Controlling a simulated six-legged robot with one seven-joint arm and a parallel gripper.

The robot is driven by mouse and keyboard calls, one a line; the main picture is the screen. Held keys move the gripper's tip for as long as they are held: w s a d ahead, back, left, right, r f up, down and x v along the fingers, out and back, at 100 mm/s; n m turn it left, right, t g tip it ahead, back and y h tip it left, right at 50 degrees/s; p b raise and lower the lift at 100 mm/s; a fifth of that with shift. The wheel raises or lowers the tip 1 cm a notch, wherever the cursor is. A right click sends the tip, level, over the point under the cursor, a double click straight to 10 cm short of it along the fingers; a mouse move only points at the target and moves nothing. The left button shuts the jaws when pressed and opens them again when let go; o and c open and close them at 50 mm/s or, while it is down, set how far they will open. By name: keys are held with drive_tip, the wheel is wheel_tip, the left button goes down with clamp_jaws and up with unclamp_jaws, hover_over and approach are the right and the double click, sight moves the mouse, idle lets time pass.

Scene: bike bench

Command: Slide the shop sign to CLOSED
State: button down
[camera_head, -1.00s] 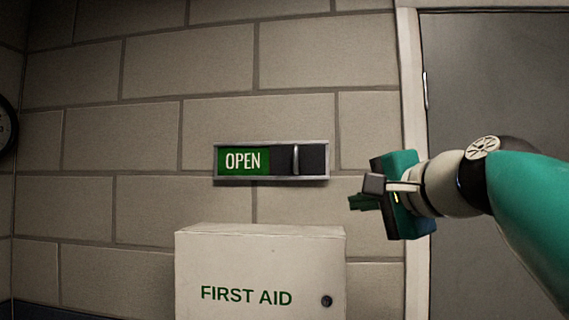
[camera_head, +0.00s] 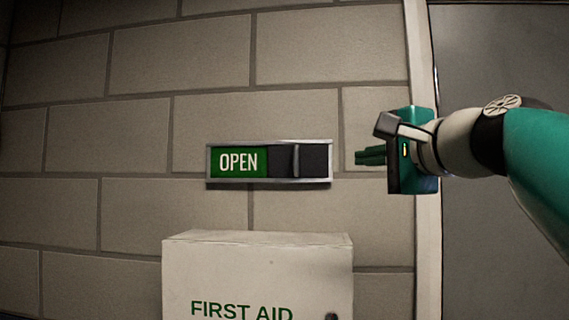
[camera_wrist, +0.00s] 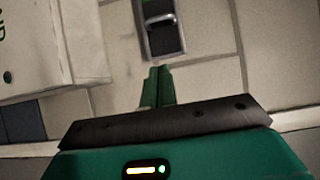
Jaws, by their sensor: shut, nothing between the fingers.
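The shop sign (camera_head: 269,161) is a silver-framed slider on the block wall. Its left half shows a green panel reading OPEN (camera_head: 238,161), and its right half is a dark cover with an upright silver handle (camera_head: 296,160). My gripper (camera_head: 358,157) is to the right of the sign, apart from it, with its fingers pointing left. In the wrist view the green fingers (camera_wrist: 158,85) are together and empty. The dark end of the sign (camera_wrist: 163,36) shows just beyond the fingertips, with part of the frame cut off at the top.
A white FIRST AID box (camera_head: 255,275) sticks out from the wall below the sign; it also shows in the wrist view (camera_wrist: 60,40). A grey door (camera_head: 500,60) with a pale frame is at the right. The wall around the sign is otherwise bare.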

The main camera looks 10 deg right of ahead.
drive_tip(key=shift+a, duration=0.15)
approach(297, 160)
drive_tip(key=w+d, duration=0.3)
drive_tip(key=w, duration=0.2)
drive_tip(key=a, duration=0.1)
drive_tip(key=w+a, duration=0.1)
drive_tip(key=a, duration=0.1)
drive_tip(key=shift+w+a+f, duration=0.2)
drive_tip(key=shift+w+a, duration=0.15)
drive_tip(key=shift+a, duration=0.05)
drive_tip(key=shift+w, duration=0.1)
